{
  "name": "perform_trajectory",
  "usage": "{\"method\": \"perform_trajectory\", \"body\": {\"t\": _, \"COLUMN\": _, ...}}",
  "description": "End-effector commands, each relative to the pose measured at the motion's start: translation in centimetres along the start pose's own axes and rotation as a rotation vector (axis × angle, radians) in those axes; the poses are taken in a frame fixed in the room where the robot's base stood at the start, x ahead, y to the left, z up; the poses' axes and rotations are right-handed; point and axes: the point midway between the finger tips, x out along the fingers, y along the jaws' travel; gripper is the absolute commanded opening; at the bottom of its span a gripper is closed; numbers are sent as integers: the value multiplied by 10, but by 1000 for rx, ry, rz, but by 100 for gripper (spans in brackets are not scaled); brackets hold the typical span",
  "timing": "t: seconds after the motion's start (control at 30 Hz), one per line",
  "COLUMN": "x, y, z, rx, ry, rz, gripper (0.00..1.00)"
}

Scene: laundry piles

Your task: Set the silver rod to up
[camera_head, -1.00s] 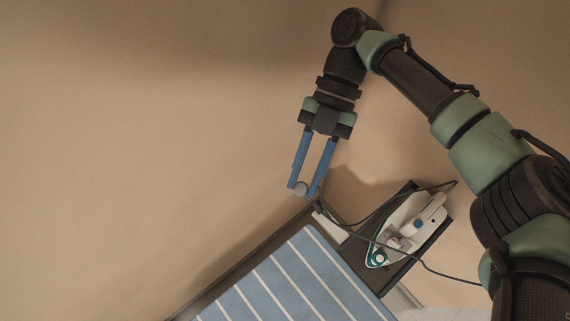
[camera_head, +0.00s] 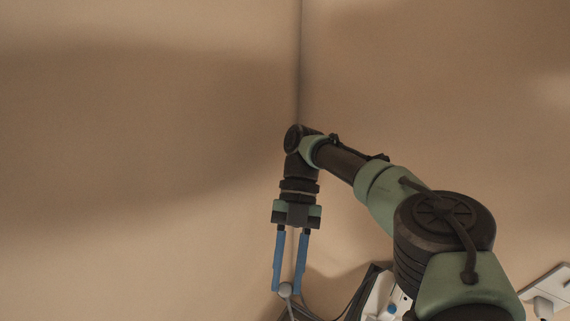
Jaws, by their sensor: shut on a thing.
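My gripper (camera_head: 288,288) points downward near the bottom of the view. Its two blue fingers are shut on the silver rod (camera_head: 285,290), whose rounded grey end shows between the fingertips. A thin length runs down from that end to the lower picture edge. The rest of the rod is out of view, so its full tilt cannot be told.
A white iron (camera_head: 379,299) with a blue dial lies on a dark tray (camera_head: 358,303) to the right of my gripper, partly hidden by my arm. A dark cord runs beside it. Bare walls surround the upper area.

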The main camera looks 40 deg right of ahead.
Motion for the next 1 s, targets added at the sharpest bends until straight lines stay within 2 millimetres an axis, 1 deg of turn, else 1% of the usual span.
{"method": "perform_trajectory", "body": {"t": 0.27, "x": 2, "y": 0, "z": 1, "rx": 0, "ry": 1, "rz": -1, "gripper": 0}}
{"method": "perform_trajectory", "body": {"t": 0.3, "x": 2, "y": 0, "z": 1, "rx": 0, "ry": 1, "rz": -1, "gripper": 31}}
{"method": "perform_trajectory", "body": {"t": 0.37, "x": 2, "y": 0, "z": 1, "rx": 0, "ry": 1, "rz": -1, "gripper": 42}}
{"method": "perform_trajectory", "body": {"t": 0.4, "x": 1, "y": 0, "z": 1, "rx": 0, "ry": 1, "rz": -1, "gripper": 49}}
{"method": "perform_trajectory", "body": {"t": 0.47, "x": 1, "y": 0, "z": 1, "rx": 0, "ry": 1, "rz": -1, "gripper": 59}}
{"method": "perform_trajectory", "body": {"t": 0.77, "x": -1, "y": 0, "z": -1, "rx": 0, "ry": -1, "rz": -1, "gripper": 59}}
{"method": "perform_trajectory", "body": {"t": 0.87, "x": -6, "y": 1, "z": -8, "rx": -1, "ry": -3, "rz": -1, "gripper": 59}}
{"method": "perform_trajectory", "body": {"t": 1.0, "x": -19, "y": 3, "z": -27, "rx": -1, "ry": -5, "rz": -4, "gripper": 59}}
